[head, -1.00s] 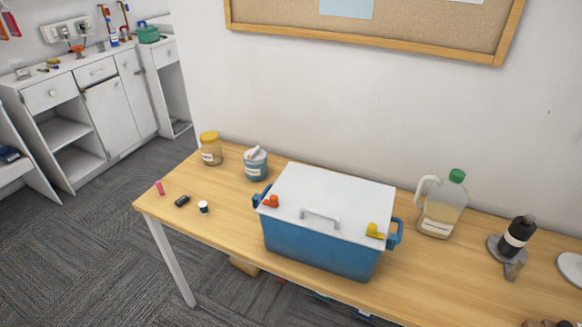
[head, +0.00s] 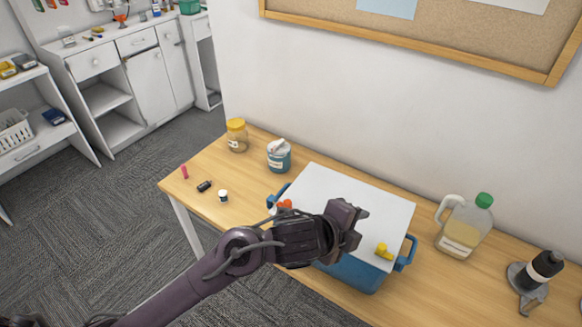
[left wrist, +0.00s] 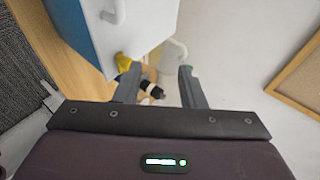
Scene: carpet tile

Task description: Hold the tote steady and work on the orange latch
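The blue tote (head: 352,272) with its white lid (head: 318,184) stands on the table. The orange latch (head: 285,204) is at its left end, partly hidden by my left arm. A yellow latch (head: 383,251) is at the right end. My left gripper (head: 360,226) is over the lid, between the latches, hiding the lid handle in the head view. In the left wrist view the fingers (left wrist: 160,72) are apart with nothing between them; the yellow latch (left wrist: 123,62) and tote wall (left wrist: 68,22) show beyond, at the left. My right gripper is not in view.
Small items, including a dark block (head: 204,186), lie at the table's left end.

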